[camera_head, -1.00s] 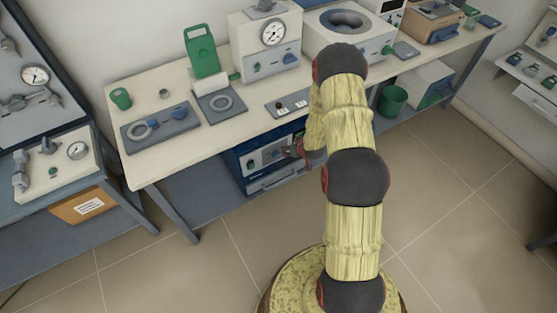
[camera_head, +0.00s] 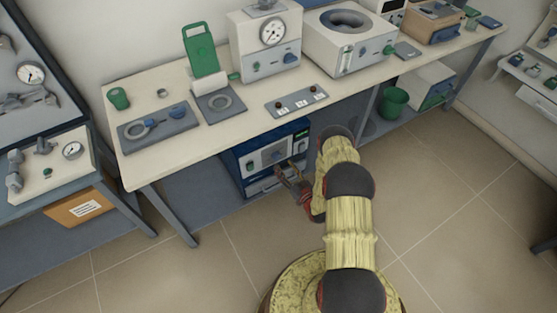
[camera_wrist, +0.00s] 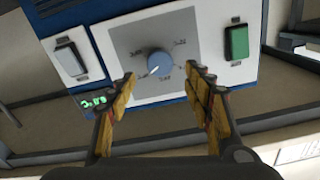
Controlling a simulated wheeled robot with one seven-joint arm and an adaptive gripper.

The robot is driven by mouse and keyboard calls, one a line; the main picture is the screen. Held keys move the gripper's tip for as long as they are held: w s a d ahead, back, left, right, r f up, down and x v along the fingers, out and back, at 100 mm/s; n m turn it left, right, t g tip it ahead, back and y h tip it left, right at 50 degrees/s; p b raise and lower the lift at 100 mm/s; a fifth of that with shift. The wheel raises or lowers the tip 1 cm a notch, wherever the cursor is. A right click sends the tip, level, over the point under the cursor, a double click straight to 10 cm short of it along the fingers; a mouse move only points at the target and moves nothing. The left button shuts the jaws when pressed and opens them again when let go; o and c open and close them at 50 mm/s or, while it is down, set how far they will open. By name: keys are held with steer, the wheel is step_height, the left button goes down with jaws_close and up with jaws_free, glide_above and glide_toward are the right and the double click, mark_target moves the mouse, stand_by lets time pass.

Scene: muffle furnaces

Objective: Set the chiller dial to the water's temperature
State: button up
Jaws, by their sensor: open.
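The chiller (camera_head: 268,155) is a blue box with a pale front panel, on the shelf under the long bench. A white mark shows on the dial's lower left. My gripper (camera_wrist: 161,77) is open, its fingers on either side below the dial in the picture, with nothing between them. In the head view my gripper (camera_head: 289,177) is in front of the chiller. I cannot tell whether it touches the panel.
The chiller panel also has a green switch (camera_wrist: 236,42), a pale switch (camera_wrist: 70,58) and a slanted green readout (camera_wrist: 92,102). The bench top (camera_head: 150,165) overhangs the chiller. A dial gauge (camera_head: 273,33) is on a white device. A bench leg (camera_head: 368,100) stands to the right.

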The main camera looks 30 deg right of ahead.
mark_target(278, 158)
steer(key=w+b, duration=0.1)
steer(key=w, duration=0.5)
steer(key=shift+a, duration=0.15)
steer(key=shift+c, duration=1.2)
steer(key=c, duration=0.9)
